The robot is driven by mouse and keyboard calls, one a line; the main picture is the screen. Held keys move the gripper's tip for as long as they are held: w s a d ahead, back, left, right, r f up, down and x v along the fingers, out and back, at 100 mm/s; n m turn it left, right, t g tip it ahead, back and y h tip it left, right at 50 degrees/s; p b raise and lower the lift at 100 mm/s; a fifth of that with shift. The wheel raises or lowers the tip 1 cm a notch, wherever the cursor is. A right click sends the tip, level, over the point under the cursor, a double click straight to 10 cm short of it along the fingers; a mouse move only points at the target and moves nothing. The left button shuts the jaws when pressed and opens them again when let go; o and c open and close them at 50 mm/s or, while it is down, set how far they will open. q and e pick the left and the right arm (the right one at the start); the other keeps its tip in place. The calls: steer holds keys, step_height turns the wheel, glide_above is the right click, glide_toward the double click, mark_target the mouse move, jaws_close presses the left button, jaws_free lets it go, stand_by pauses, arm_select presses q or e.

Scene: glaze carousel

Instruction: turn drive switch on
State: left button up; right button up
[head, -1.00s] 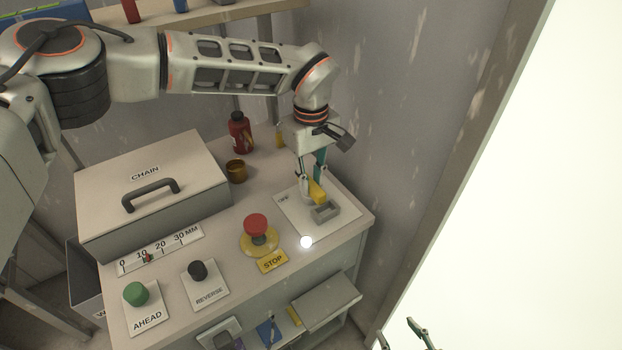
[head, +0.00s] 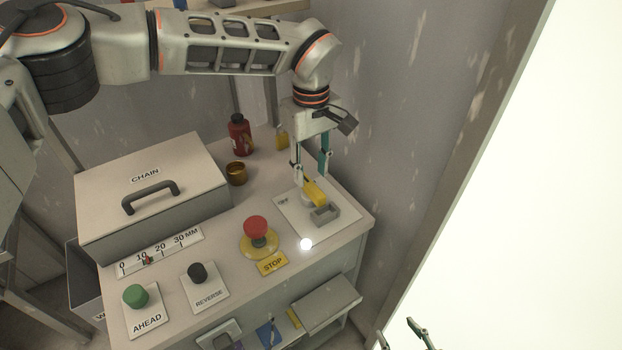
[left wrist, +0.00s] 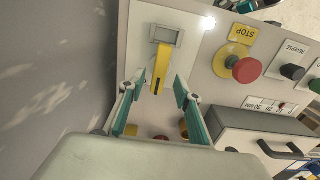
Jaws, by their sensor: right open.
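The drive switch is a yellow lever (head: 314,192) on a pale plate (head: 342,226) at the right end of the console top. A small grey bracket (head: 325,214) stands at its near side. The plate bears a small label (head: 283,201), too small to read surely. My left gripper (head: 311,174) is open just above and behind the lever. In the left wrist view the lever (left wrist: 160,70) lies beyond the parted fingers (left wrist: 155,100), with no visible grip on it. My right gripper (head: 400,336) is open at the bottom edge, far from the switch.
The red stop button (head: 256,228), black reverse knob (head: 198,272) and green ahead knob (head: 136,296) stand to the left. A brown cup (head: 236,173) and red bottle (head: 240,135) stand behind. A grey wall rises close on the right.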

mark_target(311, 185)
arm_select(q)
step_height(311, 185, up, 8)
steer(key=shift+f, duration=0.1)
stand_by(0.6)
